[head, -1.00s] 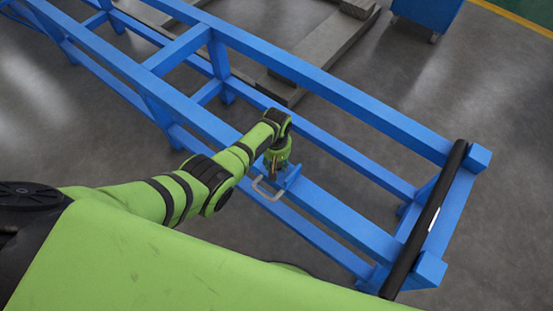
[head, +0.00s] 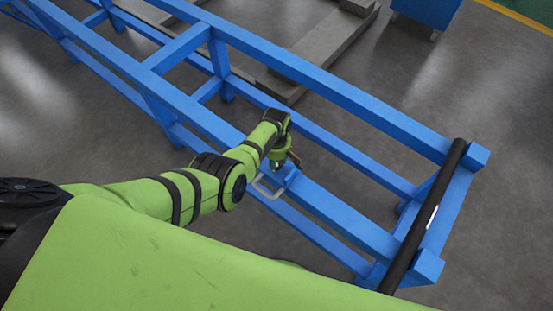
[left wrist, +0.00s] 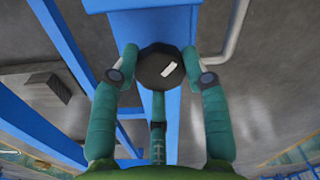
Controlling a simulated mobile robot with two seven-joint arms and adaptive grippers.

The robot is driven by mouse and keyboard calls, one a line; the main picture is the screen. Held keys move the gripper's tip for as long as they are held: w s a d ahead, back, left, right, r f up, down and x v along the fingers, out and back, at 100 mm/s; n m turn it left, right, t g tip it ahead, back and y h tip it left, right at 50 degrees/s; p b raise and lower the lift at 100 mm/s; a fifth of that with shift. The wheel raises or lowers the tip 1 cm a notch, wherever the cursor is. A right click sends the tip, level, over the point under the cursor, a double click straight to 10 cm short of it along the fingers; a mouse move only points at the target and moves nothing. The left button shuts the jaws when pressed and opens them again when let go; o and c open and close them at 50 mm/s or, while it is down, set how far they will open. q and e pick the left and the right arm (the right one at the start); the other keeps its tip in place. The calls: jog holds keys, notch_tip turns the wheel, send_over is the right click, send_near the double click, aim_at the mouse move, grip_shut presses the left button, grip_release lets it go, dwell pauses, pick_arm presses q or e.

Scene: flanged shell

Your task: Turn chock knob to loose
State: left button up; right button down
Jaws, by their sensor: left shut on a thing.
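The chock knob (left wrist: 150,72) is a dark, round, faceted knob with a white mark on its face, in the upper middle of the left wrist view. My left gripper (left wrist: 160,64) has its teal fingers on both sides of the knob and is shut on it. In the head view, my left gripper (head: 281,166) points down at a small blue bracket on the near rail of the blue frame, and it hides the knob. I cannot read the knob's setting. My right gripper is not in view.
A grey bent handle (head: 266,190) sticks out beside the gripper. The blue frame (head: 350,222) runs from upper left to lower right. A black roller (head: 424,222) lies across its right end. Grey blocks (head: 322,53) and a blue cabinet (head: 428,12) stand beyond it.

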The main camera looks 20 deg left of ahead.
pick_arm(q)
jog(key=n, duration=0.4)
jog(key=shift+n, duration=0.3)
dwell(0.5)
jog(key=o, duration=1.1)
jog(key=shift+o, duration=0.2)
